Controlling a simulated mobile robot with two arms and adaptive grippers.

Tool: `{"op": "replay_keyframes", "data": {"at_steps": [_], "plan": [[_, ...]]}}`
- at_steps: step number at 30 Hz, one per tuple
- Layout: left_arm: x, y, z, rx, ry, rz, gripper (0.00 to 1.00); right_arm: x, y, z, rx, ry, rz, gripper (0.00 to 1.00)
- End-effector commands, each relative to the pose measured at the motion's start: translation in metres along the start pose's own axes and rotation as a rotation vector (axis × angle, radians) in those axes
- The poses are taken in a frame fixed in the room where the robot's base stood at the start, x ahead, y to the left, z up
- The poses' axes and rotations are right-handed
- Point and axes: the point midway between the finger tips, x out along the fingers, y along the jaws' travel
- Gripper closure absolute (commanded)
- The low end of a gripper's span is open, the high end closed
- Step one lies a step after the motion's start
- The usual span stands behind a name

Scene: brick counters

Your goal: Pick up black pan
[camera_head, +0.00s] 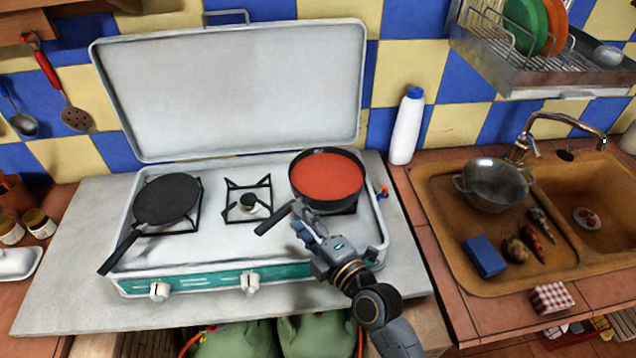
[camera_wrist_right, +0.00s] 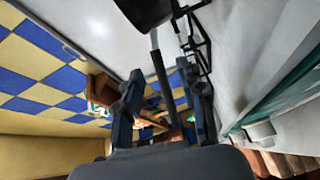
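A flat black pan (camera_head: 167,199) sits on the left burner of the stove, its handle pointing to the front left. A second black pan with red sauce (camera_head: 327,176) sits on the right burner, its handle (camera_head: 273,219) pointing to the front left. My right gripper (camera_head: 301,227) is just in front of the sauce pan, close beside its handle. In the wrist view my right gripper (camera_wrist_right: 160,103) is open, its fingers apart. A dark pan handle (camera_wrist_right: 161,75) shows between them; I cannot tell which pan it belongs to. My left gripper is not in view.
The white stove (camera_head: 225,246) has its lid raised behind and a free middle burner (camera_head: 247,201). A white bottle (camera_head: 407,126) stands behind to the right. A sink with a metal colander (camera_head: 494,186) is at the right. Utensils hang on the left wall.

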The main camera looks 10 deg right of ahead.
Motion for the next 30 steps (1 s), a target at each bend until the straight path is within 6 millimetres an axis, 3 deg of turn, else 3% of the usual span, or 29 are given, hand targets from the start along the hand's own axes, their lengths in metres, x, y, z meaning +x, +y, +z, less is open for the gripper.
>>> {"op": "replay_keyframes", "data": {"at_steps": [7,12,20,26,30], "plan": [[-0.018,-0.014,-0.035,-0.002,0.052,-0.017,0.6,0.031,0.005,-0.004,0.005,0.0,0.0,0.6],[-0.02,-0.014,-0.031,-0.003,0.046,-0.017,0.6,0.05,0.002,-0.003,0.002,-0.001,0.0,0.6],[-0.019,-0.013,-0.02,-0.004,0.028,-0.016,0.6,0.052,0.0,-0.003,0.0,0.0,-0.002,0.6],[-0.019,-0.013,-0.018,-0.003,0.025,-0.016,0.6,0.052,0.0,-0.003,0.0,0.0,-0.002,0.99],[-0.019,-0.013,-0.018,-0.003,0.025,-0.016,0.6,0.052,0.0,-0.003,0.0,0.0,-0.002,1.0]]}}
